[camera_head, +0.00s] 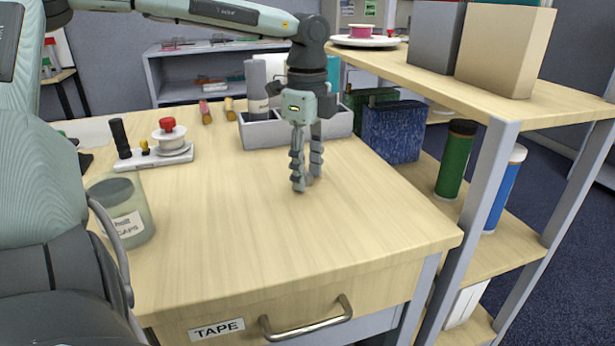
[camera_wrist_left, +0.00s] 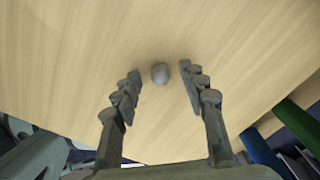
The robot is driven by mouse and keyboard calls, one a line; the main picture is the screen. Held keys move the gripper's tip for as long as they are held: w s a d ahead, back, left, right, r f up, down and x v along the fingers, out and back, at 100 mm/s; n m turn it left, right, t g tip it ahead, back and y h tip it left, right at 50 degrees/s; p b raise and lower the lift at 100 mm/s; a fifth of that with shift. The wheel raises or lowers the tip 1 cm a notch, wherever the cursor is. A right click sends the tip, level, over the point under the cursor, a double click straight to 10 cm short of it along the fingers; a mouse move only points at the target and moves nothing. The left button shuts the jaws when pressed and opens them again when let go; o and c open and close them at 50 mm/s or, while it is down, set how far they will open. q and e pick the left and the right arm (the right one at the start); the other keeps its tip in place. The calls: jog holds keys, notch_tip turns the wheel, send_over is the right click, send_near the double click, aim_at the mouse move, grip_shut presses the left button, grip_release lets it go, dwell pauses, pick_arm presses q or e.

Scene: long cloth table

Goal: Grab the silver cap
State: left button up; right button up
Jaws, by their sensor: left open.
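The silver cap (camera_wrist_left: 160,74) shows in the left wrist view as a small grey round piece on the bare wooden table top. It lies between the fingertips of my left gripper (camera_wrist_left: 160,71), with a gap to each finger. In the head view, my left gripper (camera_head: 306,182) points down low over the table, right of the middle. The cap cannot be made out there; the fingers seem to hide it. The gripper is open and empty. I cannot tell how far the fingertips are above the table. My right gripper is in neither view.
A grey divided tray (camera_head: 262,135) holding a cylinder stands behind the gripper. A labelled caps jar (camera_head: 128,215) and a white spool stand (camera_head: 165,155) are at left. A shelf unit (camera_head: 490,95) with green and blue cylinders borders the right side. The front table top is clear.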

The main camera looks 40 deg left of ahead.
pick_arm(q)
jog(key=c, duration=0.9)
jog(key=shift+r, duration=0.1)
